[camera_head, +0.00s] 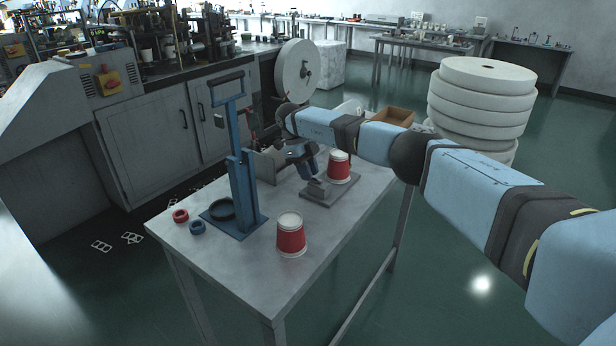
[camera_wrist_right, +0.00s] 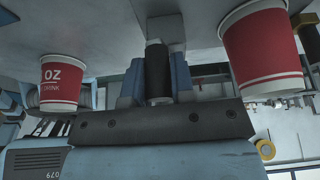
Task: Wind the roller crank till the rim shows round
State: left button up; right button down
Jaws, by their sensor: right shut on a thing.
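My right gripper (camera_head: 312,172) reaches down over the grey base plate (camera_head: 325,199) of the small roller fixture. In the wrist view my right gripper (camera_wrist_right: 156,78) has its blue fingers shut on both sides of an upright black crank grip (camera_wrist_right: 158,66). In the head view the gripper hides most of the crank. A red and white paper cup (camera_head: 339,168) stands bottom-up at the plate's far end; its lower rim is too small to judge. My left gripper is not in view.
A blue hand press (camera_head: 243,185) stands on the grey table (camera_head: 265,285). Red (camera_head: 181,216) and blue (camera_head: 197,227) rings lie left of it. A grey holder (camera_head: 266,163) and a brown box (camera_head: 392,117) are behind. The table's front is mostly clear.

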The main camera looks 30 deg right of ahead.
jog(key=shift+w+d+m+y+b, duration=0.1)
jog(key=shift+d+m+y+b, duration=0.25)
jog(key=shift+m, duration=0.45)
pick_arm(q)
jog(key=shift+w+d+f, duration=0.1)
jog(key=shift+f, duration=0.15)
pick_arm(e)
jog(key=shift+m, duration=0.3)
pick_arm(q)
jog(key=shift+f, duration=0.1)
pick_arm(e)
jog(key=c, duration=1)
grip_release()
jog(key=shift+o, duration=0.2)
